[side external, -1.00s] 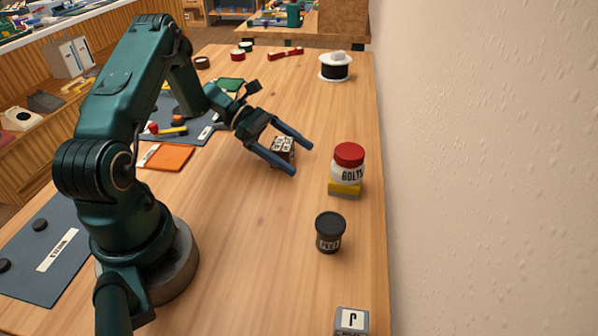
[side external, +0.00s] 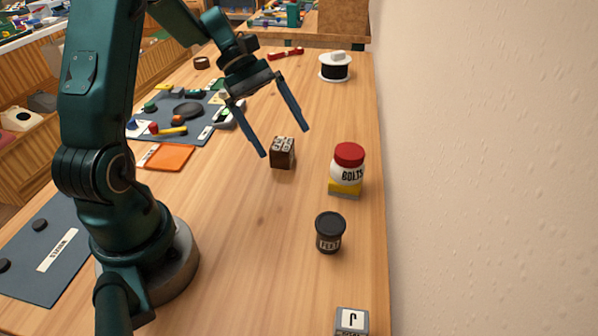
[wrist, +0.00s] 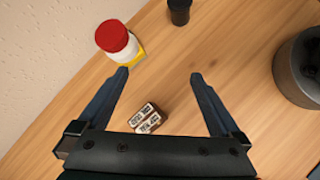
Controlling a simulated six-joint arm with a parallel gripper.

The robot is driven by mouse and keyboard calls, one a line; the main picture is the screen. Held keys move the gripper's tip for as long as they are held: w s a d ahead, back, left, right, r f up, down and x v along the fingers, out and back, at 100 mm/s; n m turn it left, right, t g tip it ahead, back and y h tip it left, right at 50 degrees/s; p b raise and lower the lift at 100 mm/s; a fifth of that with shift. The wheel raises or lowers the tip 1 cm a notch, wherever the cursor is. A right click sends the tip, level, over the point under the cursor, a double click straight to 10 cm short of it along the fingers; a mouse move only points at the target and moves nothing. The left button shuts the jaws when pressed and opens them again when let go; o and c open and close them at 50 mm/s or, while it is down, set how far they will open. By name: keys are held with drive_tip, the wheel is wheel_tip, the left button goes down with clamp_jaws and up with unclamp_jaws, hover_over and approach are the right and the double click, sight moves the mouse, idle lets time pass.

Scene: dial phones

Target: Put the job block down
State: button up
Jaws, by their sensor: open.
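The job block (side external: 283,152) is a small dark brown block with pale printed marks on its top. It stands on the wooden table, clear of the jaws. In the wrist view the block (wrist: 147,118) shows between the two fingers, nearer the palm, below them on the table. My gripper (side external: 285,142) is open and empty, raised above the block with its blue fingers wide apart and pointing down. The wrist view shows both fingertips (wrist: 160,75) with nothing between them at their height.
A white jar with a red lid (side external: 348,163) stands on a yellow block (side external: 345,189) right of the job block. A dark lidded pot (side external: 330,232) and a grey block marked J (side external: 351,321) are nearer. An orange mat (side external: 166,156) lies left. Table (side external: 250,240) between is bare.

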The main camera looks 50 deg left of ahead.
drive_tip(key=s+d+r+m+t+y, duration=0.3)
drive_tip(key=s+d+r+m+y, duration=0.3)
drive_tip(key=s+m, duration=0.5)
drive_tip(key=d+m+y, duration=0.2)
drive_tip(key=d+m, duration=0.1)
drive_tip(key=m, duration=0.2)
drive_tip(key=shift+s+m+t, duration=0.3)
drive_tip(key=shift+s+t, duration=0.05)
drive_tip(key=shift+t, duration=0.05)
